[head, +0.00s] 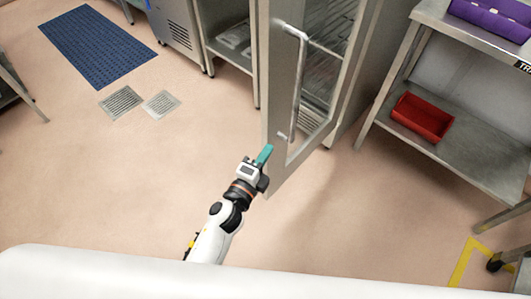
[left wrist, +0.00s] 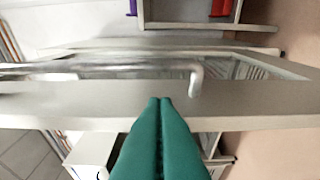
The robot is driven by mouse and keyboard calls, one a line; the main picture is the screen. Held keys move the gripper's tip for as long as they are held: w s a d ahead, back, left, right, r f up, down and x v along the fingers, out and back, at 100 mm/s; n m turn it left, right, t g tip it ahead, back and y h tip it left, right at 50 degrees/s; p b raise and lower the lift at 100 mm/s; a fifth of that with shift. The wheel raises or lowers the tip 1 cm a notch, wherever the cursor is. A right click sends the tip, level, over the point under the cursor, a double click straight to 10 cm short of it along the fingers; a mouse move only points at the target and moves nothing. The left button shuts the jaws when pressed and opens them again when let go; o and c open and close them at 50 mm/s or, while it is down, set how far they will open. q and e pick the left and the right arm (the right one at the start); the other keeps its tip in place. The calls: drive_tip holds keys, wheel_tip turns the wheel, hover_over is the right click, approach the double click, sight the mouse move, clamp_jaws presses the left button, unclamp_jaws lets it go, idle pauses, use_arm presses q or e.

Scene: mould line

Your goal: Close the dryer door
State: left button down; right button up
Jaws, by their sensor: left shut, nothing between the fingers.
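The dryer door (head: 277,110) is a tall grey metal frame with a glass window and a long bar handle (head: 297,85). It stands swung out from the cabinet towards me, with racks showing through the glass. My left gripper (head: 265,154) is by the door's lower near edge, its teal fingers shut and empty. In the left wrist view the fingertips (left wrist: 160,103) overlap the door frame (left wrist: 75,108), close to the end of the handle (left wrist: 195,78). I cannot tell whether they touch the door. My right gripper is not in view.
A steel table (head: 470,165) with a red bin (head: 422,118) on its lower shelf and purple items (head: 490,15) on top stands at right. An open shelf unit (head: 228,52) stands left of the dryer. The floor at left is clear around drain grates (head: 120,103) and a blue mat (head: 98,45).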

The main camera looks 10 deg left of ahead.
sight(278, 134)
use_arm(q)
drive_tip(key=x, duration=0.7)
drive_tip(key=shift+w, duration=0.2)
